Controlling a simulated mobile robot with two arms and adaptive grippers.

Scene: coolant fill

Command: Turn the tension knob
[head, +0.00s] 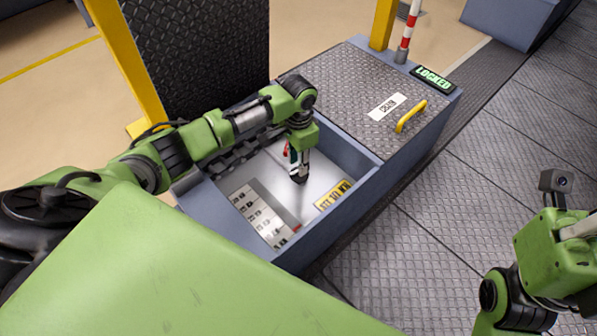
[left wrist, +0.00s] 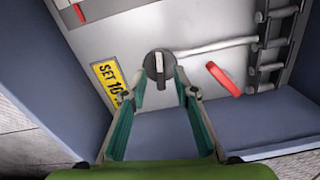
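The knob (left wrist: 158,68), a round black dial with a lighter grey grip bar, sits on the pale panel (left wrist: 125,38) inside an open blue bay. My left gripper (left wrist: 160,80) points down at it in the left wrist view, with its teal fingers apart and one fingertip on each side of the dial. I see no clear contact. In the head view my left gripper (head: 299,176) reaches down into the bay, and its dark tips hide most of the knob. A yellow "SET 10" label (left wrist: 107,80) is beside the knob. My right gripper's fingers are out of view.
A red lever (left wrist: 223,80) and a dark chain or track (left wrist: 268,48) are near the knob. The blue bay walls (head: 330,225) surround the panel closely. A treadplate cover (head: 345,85) with a yellow handle (head: 411,116) and a green "LOCKED" sign (head: 433,78) adjoin it.

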